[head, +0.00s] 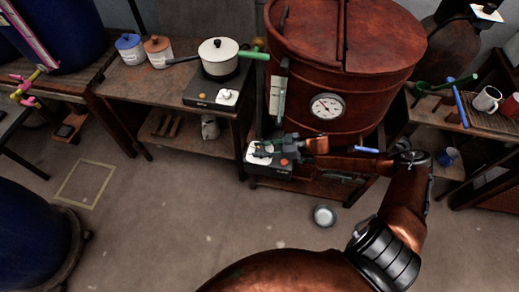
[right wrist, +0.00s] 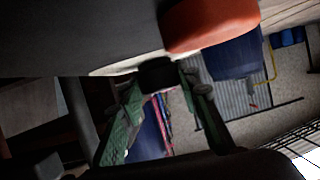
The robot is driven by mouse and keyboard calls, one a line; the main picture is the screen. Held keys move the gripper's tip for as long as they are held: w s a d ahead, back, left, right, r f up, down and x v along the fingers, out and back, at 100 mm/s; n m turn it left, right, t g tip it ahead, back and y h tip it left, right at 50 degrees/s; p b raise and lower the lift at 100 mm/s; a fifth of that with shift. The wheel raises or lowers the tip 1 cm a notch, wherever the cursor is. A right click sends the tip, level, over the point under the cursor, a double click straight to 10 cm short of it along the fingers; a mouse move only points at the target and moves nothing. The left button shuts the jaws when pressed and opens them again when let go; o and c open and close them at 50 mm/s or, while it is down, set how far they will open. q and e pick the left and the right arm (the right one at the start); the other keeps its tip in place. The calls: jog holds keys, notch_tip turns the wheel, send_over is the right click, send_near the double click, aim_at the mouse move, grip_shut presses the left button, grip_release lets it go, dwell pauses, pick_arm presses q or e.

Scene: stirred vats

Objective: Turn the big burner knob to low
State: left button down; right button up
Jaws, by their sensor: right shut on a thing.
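The big burner (head: 268,170) is a dark box under the red-brown vat. Its front carries a white dial plate (head: 255,158); the plate also shows in the right wrist view as a pale edge (right wrist: 105,70). My right gripper (head: 268,148) reaches in from the right over this dial. In the right wrist view its green-padded fingers (right wrist: 158,92) are on both sides of the dark big burner knob (right wrist: 157,75), shut on it. The fingers mostly hide the knob in the head view, and I cannot read its setting. My left gripper is not in view.
An orange-red button (head: 284,162) is close beside the dial, large in the right wrist view (right wrist: 208,25). The vat (head: 375,75) rises behind my gripper. A small burner (head: 207,93) with a white pot (head: 219,57) stands left.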

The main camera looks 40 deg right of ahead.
dwell(0.3)
jog(key=o, duration=1.2)
jog(key=shift+c, duration=0.2)
jog(key=v, duration=0.7)
jog(key=shift+s+d+r, duration=0.1)
jog(key=shift+r, duration=0.05)
